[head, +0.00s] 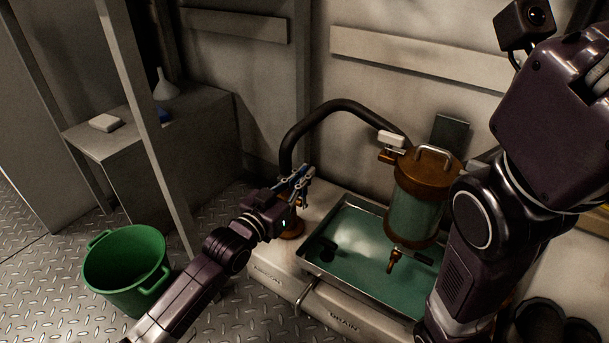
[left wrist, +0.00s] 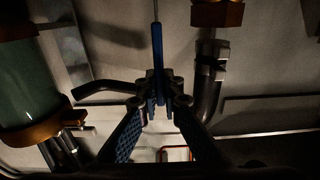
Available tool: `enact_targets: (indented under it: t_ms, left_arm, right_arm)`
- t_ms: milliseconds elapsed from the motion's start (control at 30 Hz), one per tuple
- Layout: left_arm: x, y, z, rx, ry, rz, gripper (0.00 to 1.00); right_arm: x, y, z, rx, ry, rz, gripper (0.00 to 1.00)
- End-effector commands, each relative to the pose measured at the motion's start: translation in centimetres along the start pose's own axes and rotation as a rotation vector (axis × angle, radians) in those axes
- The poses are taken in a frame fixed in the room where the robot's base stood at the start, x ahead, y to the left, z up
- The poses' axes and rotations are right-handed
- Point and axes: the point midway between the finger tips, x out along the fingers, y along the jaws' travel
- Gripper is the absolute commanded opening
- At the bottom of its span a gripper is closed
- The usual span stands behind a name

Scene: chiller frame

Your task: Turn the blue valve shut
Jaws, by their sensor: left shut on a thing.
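The blue valve shows in the left wrist view as a slim upright blue lever (left wrist: 157,50) between my fingertips. My left gripper (left wrist: 160,88) is shut on this lever. In the head view my left gripper (head: 298,183) is at the left end of the tray, by the dark curved pipe. There the gripper hides most of the valve, and its blue parts are hard to tell from the finger pads. The right arm fills the right side of the head view; its gripper is not in view.
A tray (head: 345,208) of green liquid lies below a brown-capped glass cylinder (head: 415,200) with a white handle (head: 392,140). A dark hose (head: 335,106) arches behind my left gripper. A green bucket (head: 125,265) stands on the floor. A grey cabinet holds a white funnel (head: 165,85).

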Motion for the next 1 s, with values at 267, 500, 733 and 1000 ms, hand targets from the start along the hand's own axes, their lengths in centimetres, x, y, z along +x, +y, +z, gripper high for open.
enact_targets:
  t_ms: [267,500,733,1000]
  left_arm:
    - [-1.7,0.0,0.8,-0.001,0.154,0.000,0.00]
    - [-3.4,0.0,1.5,0.000,0.336,-0.001,0.00]
    - [-4.8,0.0,1.9,0.000,0.480,0.000,0.00]
    - [-5.6,0.1,1.9,0.000,0.572,0.001,0.00]
  right_arm:
    - [-2.2,-0.5,-0.8,0.000,-0.001,0.000,0.40]
    - [-5.1,-1.0,-1.7,0.000,-0.001,0.000,0.40]
    - [-7.5,-1.5,-2.5,-0.001,-0.002,0.001,0.40]
    - [-8.7,-1.8,-3.0,0.000,-0.002,0.001,0.40]
